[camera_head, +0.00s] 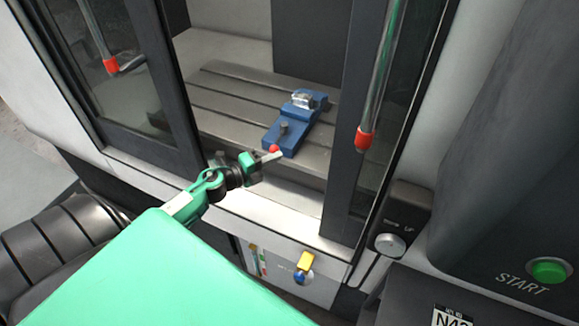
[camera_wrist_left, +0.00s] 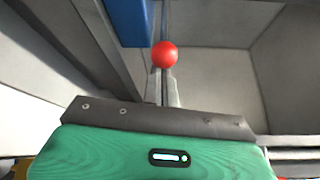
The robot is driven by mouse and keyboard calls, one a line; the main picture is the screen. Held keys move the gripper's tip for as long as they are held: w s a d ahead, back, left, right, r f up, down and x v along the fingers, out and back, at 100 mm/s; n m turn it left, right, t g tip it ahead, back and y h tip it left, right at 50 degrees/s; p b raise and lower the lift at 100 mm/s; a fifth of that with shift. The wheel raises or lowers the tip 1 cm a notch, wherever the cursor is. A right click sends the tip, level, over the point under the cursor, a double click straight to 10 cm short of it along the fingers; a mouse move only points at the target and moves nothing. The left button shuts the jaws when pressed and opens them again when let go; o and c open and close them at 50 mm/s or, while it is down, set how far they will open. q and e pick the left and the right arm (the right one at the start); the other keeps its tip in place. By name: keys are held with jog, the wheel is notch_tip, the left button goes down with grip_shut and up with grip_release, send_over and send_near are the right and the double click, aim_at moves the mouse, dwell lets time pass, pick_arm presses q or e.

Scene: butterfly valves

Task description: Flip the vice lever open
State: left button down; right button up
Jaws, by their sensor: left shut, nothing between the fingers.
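A blue vice (camera_head: 272,136) sits on the grey slotted table inside the machine, with a clear or silvery piece (camera_head: 303,99) at its far end. A red ball knob (camera_head: 274,149), apparently the end of the vice lever, shows at the near end of the vice. In the left wrist view the red knob (camera_wrist_left: 165,55) is just beyond my fingertips, and part of the blue vice (camera_wrist_left: 128,20) is at upper left. My left gripper (camera_head: 277,155) is shut and empty, its tips at or very near the knob; I cannot tell if they touch. The lever's shaft is mostly hidden.
The machine's dark-framed doors stand either side of the opening, with red-ended handles at left (camera_head: 111,65) and right (camera_head: 364,139). The slotted table (camera_head: 225,90) is bare left of the vice. A panel with a green START button (camera_head: 549,270) is at lower right.

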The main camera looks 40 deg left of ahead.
pick_arm(q)
jog(key=a+m+g+h+b, duration=0.2)
jog(key=a+m+h+b, duration=0.1)
jog(key=a+h+b, duration=0.2)
jog(key=shift+a+m+g+b, duration=0.4)
jog(key=shift+a+b, duration=0.75)
jog(key=shift+a, duration=1)
jog(key=shift+f, duration=0.1)
notch_tip(320, 180, up, 20)
jog(key=b, duration=0.1)
jog(key=shift+b, duration=0.3)
jog(key=shift+f, duration=0.1)
